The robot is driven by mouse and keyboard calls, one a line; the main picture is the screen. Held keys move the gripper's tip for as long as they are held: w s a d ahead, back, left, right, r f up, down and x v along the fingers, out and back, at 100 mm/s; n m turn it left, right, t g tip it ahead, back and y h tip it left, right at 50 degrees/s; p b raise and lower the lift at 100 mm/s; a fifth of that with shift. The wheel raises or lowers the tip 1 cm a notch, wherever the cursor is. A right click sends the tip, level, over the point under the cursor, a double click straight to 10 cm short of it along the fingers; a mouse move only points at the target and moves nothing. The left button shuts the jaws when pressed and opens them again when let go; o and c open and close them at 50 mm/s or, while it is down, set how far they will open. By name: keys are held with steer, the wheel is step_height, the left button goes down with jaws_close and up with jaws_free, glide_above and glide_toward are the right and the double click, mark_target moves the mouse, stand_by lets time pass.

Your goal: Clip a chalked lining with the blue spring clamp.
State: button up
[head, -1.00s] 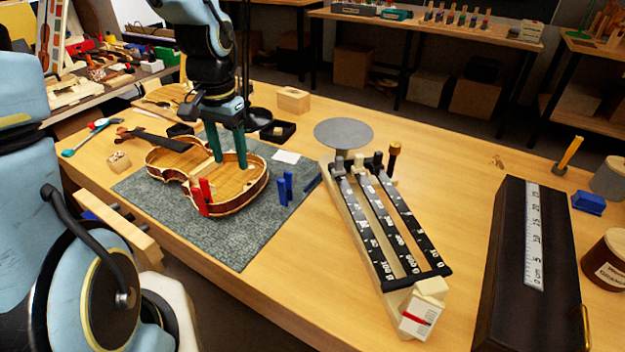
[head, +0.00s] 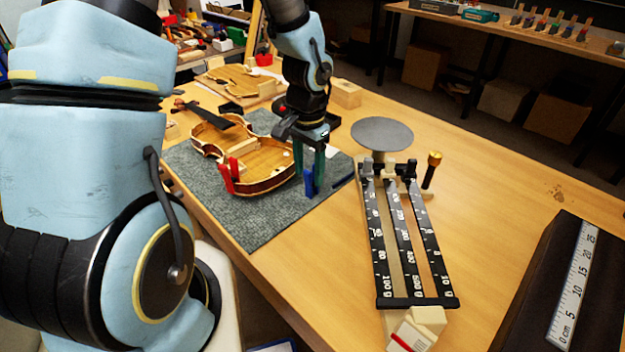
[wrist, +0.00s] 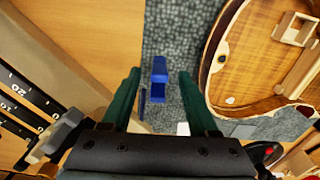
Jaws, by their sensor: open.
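The blue spring clamp (head: 310,183) stands on the grey mat (head: 213,213), to the right of the open violin body (head: 262,172). It also shows in the wrist view (wrist: 159,80), between and beyond my fingers. My gripper (head: 312,172) is open, pointing down over the clamp, with its two green fingers on either side of it. I cannot tell whether the fingers touch it. A red clamp (head: 231,176) sits on the near rim of the violin body. Chalk marks on the linings are too small to make out, apart from a pale spot inside the body.
A triple-beam balance (head: 408,250) with a round grey pan (head: 382,134) stands right of the mat. A dark case with a ruler (head: 572,285) lies at the right. A wooden block (head: 345,93) is behind my gripper. Bare bench lies right of the balance.

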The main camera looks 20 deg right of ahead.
mark_target(309, 186)
steer(key=shift+f, duration=1.95)
steer(key=shift+c, duration=0.2)
jaws_close()
